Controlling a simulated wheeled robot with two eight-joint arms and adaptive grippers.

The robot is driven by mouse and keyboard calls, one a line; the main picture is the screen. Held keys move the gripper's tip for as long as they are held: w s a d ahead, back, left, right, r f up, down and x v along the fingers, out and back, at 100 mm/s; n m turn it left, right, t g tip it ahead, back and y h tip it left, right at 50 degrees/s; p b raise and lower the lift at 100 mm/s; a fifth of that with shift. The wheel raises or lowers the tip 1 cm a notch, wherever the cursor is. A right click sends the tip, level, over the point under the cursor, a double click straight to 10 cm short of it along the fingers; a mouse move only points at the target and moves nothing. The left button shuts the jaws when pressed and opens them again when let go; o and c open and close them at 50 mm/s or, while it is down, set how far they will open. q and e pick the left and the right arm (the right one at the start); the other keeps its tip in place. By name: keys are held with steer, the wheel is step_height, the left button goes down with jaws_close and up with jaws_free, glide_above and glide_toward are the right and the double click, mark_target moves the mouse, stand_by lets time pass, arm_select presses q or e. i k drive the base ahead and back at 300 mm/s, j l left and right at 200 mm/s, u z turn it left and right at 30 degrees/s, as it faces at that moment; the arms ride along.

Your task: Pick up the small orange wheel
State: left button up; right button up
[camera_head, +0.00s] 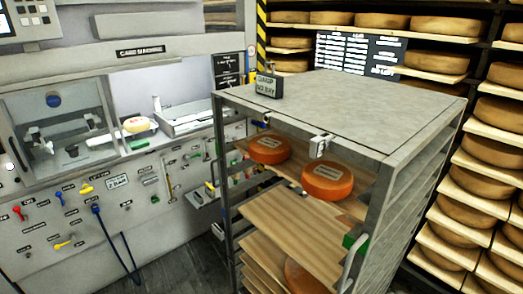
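Two orange cheese wheels with pale labels lie flat on the top wooden shelf (288,172) of a grey metal rack. The left orange wheel (269,149) looks a little smaller and sits farther back. A third orange-brown wheel (300,278) lies on a lower board, cut off by the frame and partly hidden. I cannot tell for certain which one is the small wheel. Neither of my grippers is in view.
The rack's flat grey top (335,104) carries a small dark sign (268,85). Shelves of brown wheels (487,155) fill the right. Dark floor (190,262) shows between.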

mark_target(269, 149)
steer(key=i+j+u, duration=0.5)
steer(key=i+j+z, duration=0.15)
steer(key=z, duration=0.15)
steer(key=i+j+z, duration=0.1)
steer(key=j+z, duration=0.2)
